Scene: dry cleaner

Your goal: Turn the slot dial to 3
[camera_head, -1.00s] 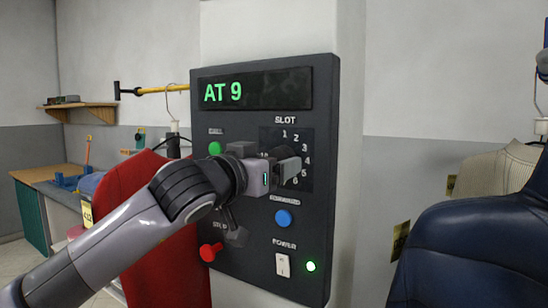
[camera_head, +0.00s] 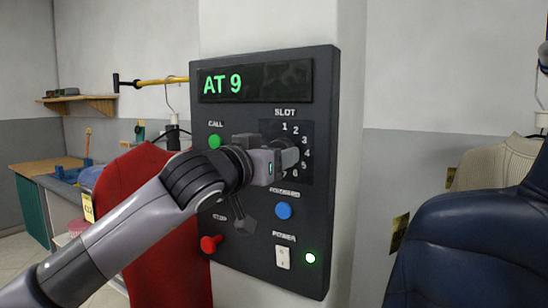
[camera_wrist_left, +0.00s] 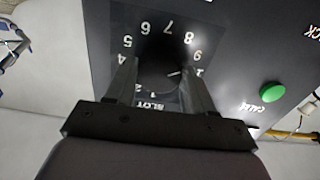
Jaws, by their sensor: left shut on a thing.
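The slot dial (camera_wrist_left: 160,72) is a dark round knob ringed by white numbers on the black control panel (camera_head: 235,268). In the head view, 1 to 6 show on its right side, and my gripper hides the knob. In the left wrist view, a short white mark on the knob points to the right, toward the 9 and 10 side. My left gripper (camera_head: 289,154) is shut on the dial, a finger on each side of it in the wrist view. The display (camera_head: 255,82) reads AT 9 in green. My right gripper is not in view.
On the panel are a green CALL button (camera_head: 214,142), a blue FORWARD button (camera_head: 283,211), a red STOP button (camera_head: 210,243) and a white POWER switch (camera_head: 283,258) beside a lit green lamp. A red garment (camera_head: 150,240) hangs left; a dark blue jacket (camera_head: 470,245) stands close at right.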

